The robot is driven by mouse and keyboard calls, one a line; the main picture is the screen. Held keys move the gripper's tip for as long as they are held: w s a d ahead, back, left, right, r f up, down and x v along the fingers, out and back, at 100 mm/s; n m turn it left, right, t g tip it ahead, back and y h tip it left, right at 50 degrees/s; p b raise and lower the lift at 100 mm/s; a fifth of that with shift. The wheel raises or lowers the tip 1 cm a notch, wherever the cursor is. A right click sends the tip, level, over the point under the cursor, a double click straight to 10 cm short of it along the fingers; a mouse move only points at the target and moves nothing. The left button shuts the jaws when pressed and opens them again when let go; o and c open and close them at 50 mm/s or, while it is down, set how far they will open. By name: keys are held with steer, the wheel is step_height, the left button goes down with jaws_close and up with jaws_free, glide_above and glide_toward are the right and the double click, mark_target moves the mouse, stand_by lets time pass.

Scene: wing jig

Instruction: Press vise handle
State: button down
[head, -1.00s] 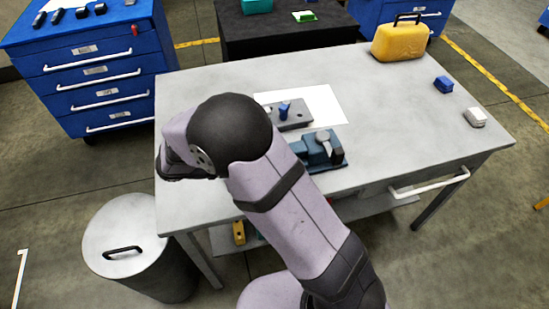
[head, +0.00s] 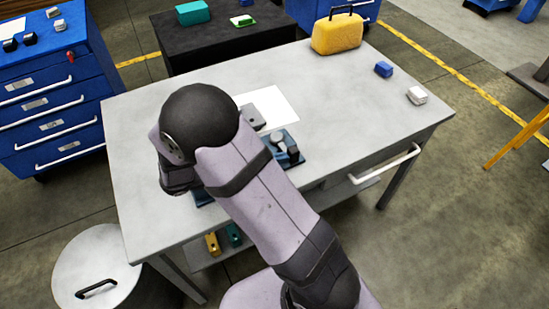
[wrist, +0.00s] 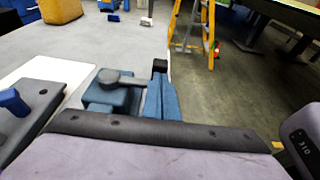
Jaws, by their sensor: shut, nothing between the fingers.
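The blue vise (head: 291,153) stands on the grey workbench (head: 150,110), right of my arm, which hides part of it in the head view. In the wrist view the vise (wrist: 112,98) has a grey rounded lever that looks like its handle (wrist: 120,77), and blue jaw parts beside it. My own purple and black link crosses the bottom of that view and hides the vise's near side. My gripper fingers show in neither view; in the head view my arm hides that area. No contact with the handle can be seen.
A grey plate (wrist: 38,95) with a blue pin (wrist: 14,102) lies left of the vise, beside a white sheet (head: 280,104). A yellow case (head: 337,34), a blue block (head: 383,69) and a white block (head: 417,95) sit at the back right. The bench's right side is clear.

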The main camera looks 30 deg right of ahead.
mark_target(297, 152)
steer(key=shift+s+d, duration=0.1)
steer(key=shift+d, duration=0.05)
steer(key=d+p, duration=0.1)
steer(key=d, duration=0.1)
steer(key=d+p, duration=0.1)
steer(key=d, duration=0.2)
steer(key=d+p, duration=0.1)
steer(key=d, duration=0.1)
steer(key=shift+s+d, duration=0.35)
steer(key=shift+s, duration=0.05)
steer(key=shift+w+d+n+t, duration=0.35)
steer(key=shift+w+d, duration=0.2)
steer(key=shift+d, duration=0.25)
steer(key=shift+w+d+n+t, duration=0.25)
steer(key=shift+w+d+t, duration=0.25)
steer(key=shift+d, duration=0.35)
steer(key=shift+w+d+n+t, duration=0.3)
steer(key=shift+w+d, duration=0.3)
steer(key=shift+d, duration=0.2)
